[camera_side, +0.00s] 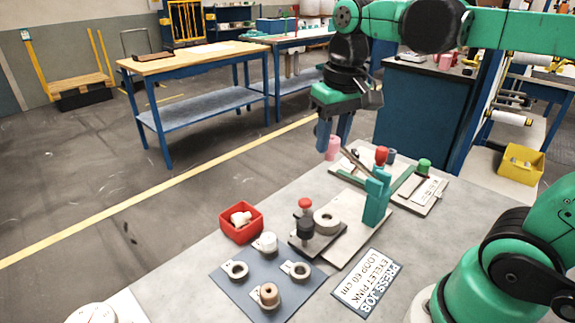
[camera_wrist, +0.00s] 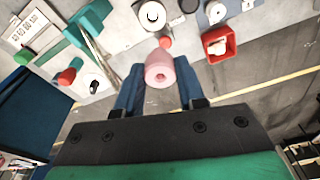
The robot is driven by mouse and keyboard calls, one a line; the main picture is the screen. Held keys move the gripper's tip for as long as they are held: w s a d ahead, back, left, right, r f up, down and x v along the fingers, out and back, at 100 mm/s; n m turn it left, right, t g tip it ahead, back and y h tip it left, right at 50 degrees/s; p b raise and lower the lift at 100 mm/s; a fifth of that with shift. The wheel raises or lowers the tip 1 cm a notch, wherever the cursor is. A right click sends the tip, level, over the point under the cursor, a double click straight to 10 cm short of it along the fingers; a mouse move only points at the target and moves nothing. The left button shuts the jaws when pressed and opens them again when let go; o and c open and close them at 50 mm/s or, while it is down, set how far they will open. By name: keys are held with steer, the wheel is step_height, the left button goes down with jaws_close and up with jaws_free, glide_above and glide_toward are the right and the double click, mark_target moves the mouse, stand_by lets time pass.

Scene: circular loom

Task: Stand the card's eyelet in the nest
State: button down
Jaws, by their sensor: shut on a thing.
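The job card (camera_side: 367,282) lies on the table's front edge and reads press job, eyelet pink, loop 60 cm. My gripper (camera_side: 333,140) is shut on a pink eyelet (camera_side: 333,148), high above the table's back edge. In the wrist view the pink eyelet (camera_wrist: 160,72) sits between the two blue fingers, with its hole facing the camera. A small press (camera_side: 305,225) with a red knob and dark base stands mid-table, left of a pale ring (camera_side: 327,220). I cannot tell the nest clearly; it may be on that dark base.
A grey mat (camera_side: 240,290) holds several other eyelets. A red bin (camera_side: 241,222) with white pieces stands behind it. The air around my gripper is clear.

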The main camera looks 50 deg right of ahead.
mark_target(334, 154)
steer(key=f, duration=0.2)
steer(key=d+f, duration=0.1)
steer(key=shift+d+f+m, duration=0.1)
steer(key=shift+f+m, duration=0.2)
steer(key=shift+f, duration=4.2)
steer(key=shift+f, duration=0.8)
steer(key=shift+f, duration=0.25)
steer(key=shift+c, duration=2.2)
jaws_free()
steer(key=shift+r, duration=0.1)
